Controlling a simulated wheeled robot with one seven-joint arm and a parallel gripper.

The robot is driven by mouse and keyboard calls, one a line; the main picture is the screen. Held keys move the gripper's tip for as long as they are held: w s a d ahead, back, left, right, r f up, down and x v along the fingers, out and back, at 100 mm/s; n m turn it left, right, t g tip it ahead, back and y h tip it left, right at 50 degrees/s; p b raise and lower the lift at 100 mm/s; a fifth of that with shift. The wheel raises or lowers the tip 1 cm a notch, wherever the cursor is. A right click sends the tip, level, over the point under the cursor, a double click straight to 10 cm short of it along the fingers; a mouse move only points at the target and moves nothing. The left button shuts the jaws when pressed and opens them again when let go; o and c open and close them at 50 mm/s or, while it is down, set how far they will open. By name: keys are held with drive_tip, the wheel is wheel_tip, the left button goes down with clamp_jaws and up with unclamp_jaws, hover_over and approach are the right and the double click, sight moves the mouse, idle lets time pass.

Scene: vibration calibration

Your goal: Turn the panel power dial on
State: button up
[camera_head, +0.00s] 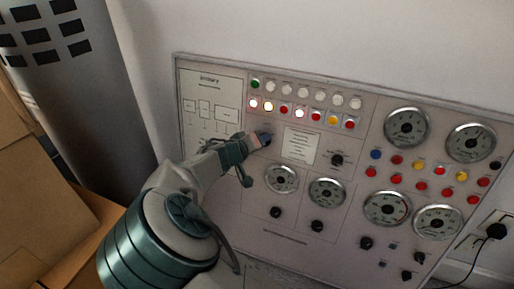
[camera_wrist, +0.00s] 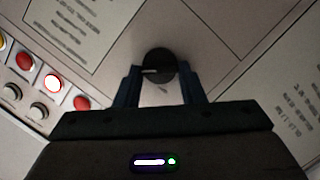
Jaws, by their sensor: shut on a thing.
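The control panel (camera_head: 355,220) stands upright against the wall, with gauges, buttons and black dials. In the wrist view a round black dial (camera_wrist: 158,66) with a pale pointer line sits between the two fingers of my gripper (camera_wrist: 159,77). The fingers are closed on its sides. In the head view my gripper (camera_head: 256,142) reaches the panel left of a small white label, below the rows of lights. The dial also shows there as a dark spot (camera_head: 265,137) at my fingertips, mostly hidden by them.
Lit and coloured buttons (camera_head: 299,114) lie just above my gripper. Several gauges (camera_head: 281,179) and other black knobs (camera_head: 337,160) are to the right and below. Cardboard boxes (camera_head: 30,190) and a grey cylinder (camera_head: 75,90) stand at the left. A plug with a cord (camera_head: 495,231) is at the right.

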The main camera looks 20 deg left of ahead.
idle(0.3)
drive_tip(key=o, duration=1)
drive_tip(key=p+v, duration=0.4)
drive_tip(key=v, duration=1)
drive_tip(key=shift+w+d, duration=0.1)
